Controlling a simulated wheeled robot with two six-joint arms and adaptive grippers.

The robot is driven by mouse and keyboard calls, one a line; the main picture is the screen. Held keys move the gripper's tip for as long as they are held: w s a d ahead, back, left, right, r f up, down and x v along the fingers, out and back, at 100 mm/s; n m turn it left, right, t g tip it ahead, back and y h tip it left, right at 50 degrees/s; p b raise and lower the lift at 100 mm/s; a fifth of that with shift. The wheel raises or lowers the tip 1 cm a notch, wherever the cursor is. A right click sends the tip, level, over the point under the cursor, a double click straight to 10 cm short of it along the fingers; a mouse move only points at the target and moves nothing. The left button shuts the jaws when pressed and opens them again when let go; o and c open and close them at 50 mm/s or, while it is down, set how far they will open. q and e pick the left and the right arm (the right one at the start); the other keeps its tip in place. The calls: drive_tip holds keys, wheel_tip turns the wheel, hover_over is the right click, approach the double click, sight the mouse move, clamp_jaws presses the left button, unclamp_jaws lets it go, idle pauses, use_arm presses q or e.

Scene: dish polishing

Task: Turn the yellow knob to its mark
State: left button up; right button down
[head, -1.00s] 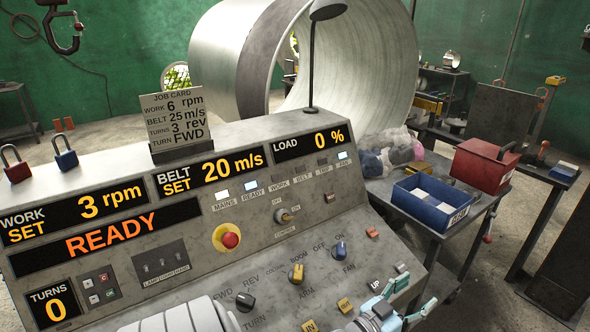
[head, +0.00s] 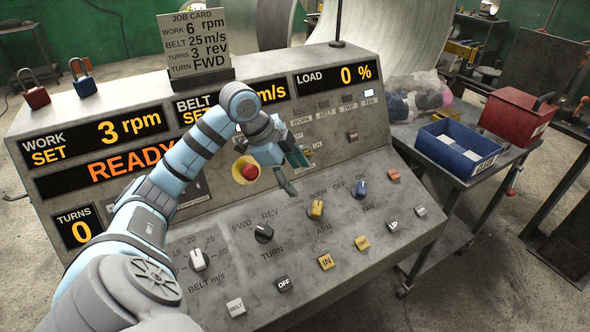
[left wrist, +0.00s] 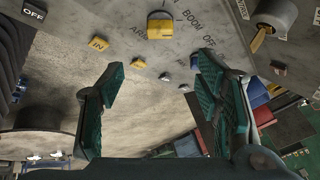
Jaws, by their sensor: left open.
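The yellow knob (head: 316,209) stands on the sloped lower panel of the console, between the printed words BOOM and ARM. Its grip appears roughly upright in the head view; which mark it points at is too small to tell. It also shows at the top of the left wrist view (left wrist: 160,25). My left gripper (head: 296,172) is open and empty, above the panel and up and left of the knob in the head view, apart from it. In the left wrist view the two green-padded fingers (left wrist: 155,95) are spread wide. My right gripper is not in view.
A black FWD/REV knob (head: 264,232) lies left of the yellow knob and a blue knob (head: 360,188) right of it. Yellow buttons (head: 326,262) sit below. A red stop button (head: 249,172) is close to the left gripper. A blue bin (head: 462,150) stands on a side table.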

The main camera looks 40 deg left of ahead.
sight(319, 207)
use_arm(q)
drive_tip(key=b+x, duration=0.1)
drive_tip(key=x, duration=1.3)
drive_tip(key=shift+w+d+f, duration=0.1)
drive_tip(key=shift+d+f, duration=0.05)
drive_tip(key=c, duration=1.2)
